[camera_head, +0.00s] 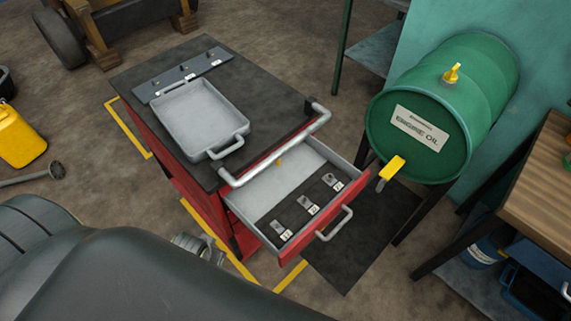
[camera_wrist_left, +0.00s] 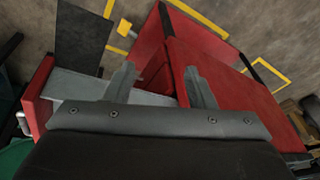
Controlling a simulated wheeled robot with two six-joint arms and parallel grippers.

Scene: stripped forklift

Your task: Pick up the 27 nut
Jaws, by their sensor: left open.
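Three small metal nuts lie in a row on a dark insert in the open drawer (camera_head: 340,219), in the head view. They are a near nut (camera_head: 277,227), a middle nut (camera_head: 304,202) and a far nut (camera_head: 331,178). Each has a white label beside it, too small to read, so I cannot tell which is the 27. My left gripper (camera_wrist_left: 160,68) is open, its two fingers apart with nothing between them, in the wrist view. The drawer and red cabinet side lie beyond its fingers. No nut shows there. My right gripper is not in view.
A grey tray (camera_head: 200,115) and a labelled strip (camera_head: 183,76) lie on the cabinet's black top (camera_head: 262,99). A silver rail (camera_head: 285,147) runs above the drawer. A green oil drum (camera_head: 437,105) with a yellow-handled tap (camera_head: 391,168) stands close right of the drawer.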

